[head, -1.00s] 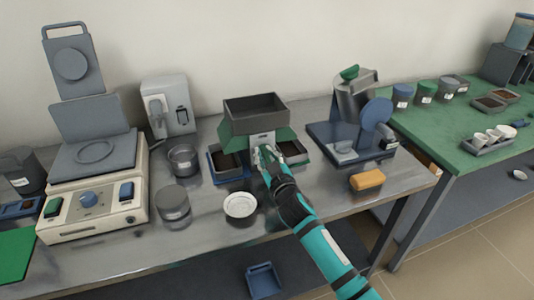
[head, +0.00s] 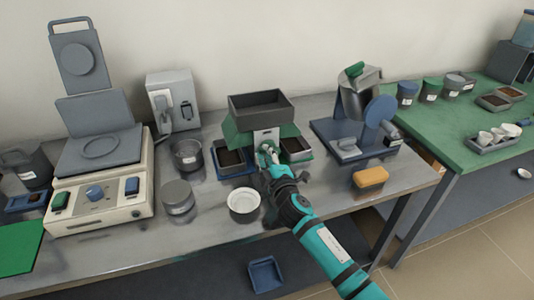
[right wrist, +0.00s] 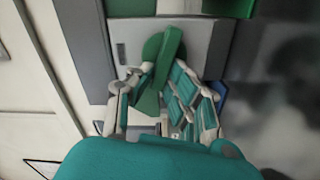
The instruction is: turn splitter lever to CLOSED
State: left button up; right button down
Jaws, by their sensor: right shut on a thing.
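The riffle splitter (head: 262,108) stands on the steel bench, with a dark open hopper on top and green sloping sides. Its lever (right wrist: 168,62) is green with a round hub on the pale front plate, and runs slightly tilted from vertical in the right wrist view. My right gripper (right wrist: 162,84) is shut on the lever, with fingers on both sides of it. In the head view the right gripper (head: 268,160) is at the splitter's front and hides much of the lever. Any CLOSED mark cannot be read. My left gripper is not in view.
Dark collecting pans stand left (head: 232,160) and right (head: 296,150) of the splitter's front. A white dish (head: 243,205) sits close to my right arm. A yellow-orange block (head: 370,178) and a blue-based device (head: 350,140) are to the right.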

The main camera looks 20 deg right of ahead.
jog(key=shift+f+n, duration=0.15)
jog(key=shift+n, duration=0.65)
jog(key=shift+f+n, duration=0.15)
jog(key=shift+n, duration=0.65)
jog(key=c, duration=1.3)
grip_release()
jog(key=s, duration=1.2)
jog(key=shift+d, duration=0.15)
jog(key=shift+s+f, duration=0.1)
